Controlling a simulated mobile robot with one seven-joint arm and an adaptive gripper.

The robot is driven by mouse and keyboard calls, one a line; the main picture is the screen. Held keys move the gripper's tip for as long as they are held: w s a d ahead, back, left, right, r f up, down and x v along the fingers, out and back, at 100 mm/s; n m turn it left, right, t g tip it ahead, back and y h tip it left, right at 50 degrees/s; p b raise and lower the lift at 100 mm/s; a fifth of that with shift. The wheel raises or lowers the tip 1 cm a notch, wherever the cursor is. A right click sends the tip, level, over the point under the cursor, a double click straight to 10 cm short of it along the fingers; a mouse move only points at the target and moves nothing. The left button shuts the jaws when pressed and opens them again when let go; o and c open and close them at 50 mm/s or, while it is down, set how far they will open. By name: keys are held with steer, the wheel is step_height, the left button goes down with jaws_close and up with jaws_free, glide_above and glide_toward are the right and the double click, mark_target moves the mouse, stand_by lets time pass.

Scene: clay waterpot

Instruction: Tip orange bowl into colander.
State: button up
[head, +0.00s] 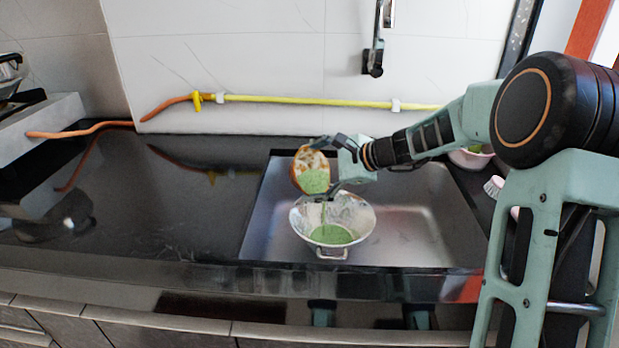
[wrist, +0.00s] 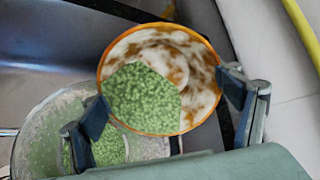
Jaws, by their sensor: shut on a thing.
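The orange bowl (head: 309,163) is tilted above the colander, with green pea-like pieces (head: 314,182) at its lower side. In the wrist view the orange-rimmed bowl (wrist: 196,76) has a mottled white and brown inside and still holds many green pieces (wrist: 144,98). My gripper (head: 328,168) is shut on the bowl, one finger at each side of the rim in the wrist view (wrist: 164,103). The metal colander (head: 360,214) stands upright below, in the sink. A thin green stream falls from the bowl into it, and a green heap (head: 331,234) lies in its bottom.
The colander stands in the steel sink (head: 412,232), which has free room to its right. The dark counter (head: 150,215) at left is mostly clear. A yellow hose (head: 300,100) runs along the wall. A pink bowl (head: 470,158) with green contents stands behind my arm.

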steer(key=shift+s+d+b, duration=0.1)
steer(key=shift+d+b, duration=0.05)
steer(key=shift+b, duration=0.85)
steer(key=shift+r+y, duration=0.15)
steer(key=shift+y, duration=0.15)
steer(key=shift+t+b, duration=0.3)
steer(key=shift+b, duration=0.55)
steer(key=shift+s+d+y+b, duration=0.1)
steer(key=shift+y+b, duration=0.2)
steer(key=shift+b, duration=0.4)
steer(key=shift+d+r, duration=0.15)
steer(key=shift+y, duration=0.3)
steer(key=shift+s+d+r+t+y, duration=0.2)
steer(key=shift+d+t+y, duration=0.1)
steer(key=shift+t+y, duration=0.2)
steer(key=shift+d, duration=0.1)
